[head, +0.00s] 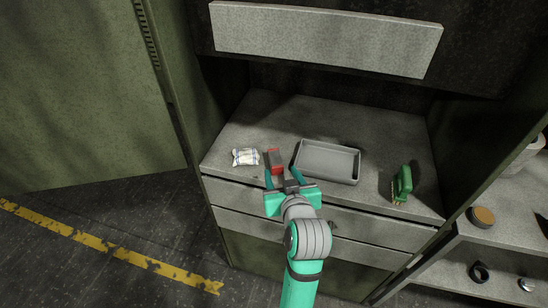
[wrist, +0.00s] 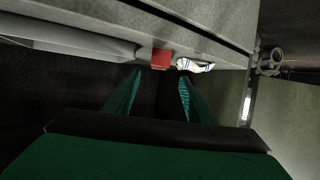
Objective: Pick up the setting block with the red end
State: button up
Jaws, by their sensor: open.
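The setting block (head: 277,158) lies on the grey worktop near its front edge, between the white packet and the tray; its red end shows. In the wrist view the red end (wrist: 161,58) is just beyond my fingertips, about midway between them. My gripper (head: 282,170) is open, with one finger on each side of the block in the head view. In the wrist view my gripper (wrist: 160,76) shows nothing held between its green fingers. I cannot tell the exact gap between fingertips and block.
A grey tray (head: 328,178) is close to the right of the block; it also shows in the wrist view (wrist: 75,38). A white packet (head: 245,157) lies close on the left. A green clamp-like tool (head: 403,183) stands further right. Drawers (head: 250,216) are below the worktop.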

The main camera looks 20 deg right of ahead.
aim_at(276, 159)
jog(key=x, duration=0.4)
jog(key=r+x, duration=0.1)
jog(key=x, duration=0.1)
jog(key=shift+w+d, duration=0.1)
jog(key=shift+w, duration=0.05)
jog(key=shift+f+x, duration=0.2)
jog(key=shift+x, duration=1.1)
jog(key=shift+f+x, duration=0.15)
jog(key=shift+x, duration=1.1)
jog(key=shift+c, duration=0.3)
grip_shut()
jog(key=shift+d+r, duration=0.1)
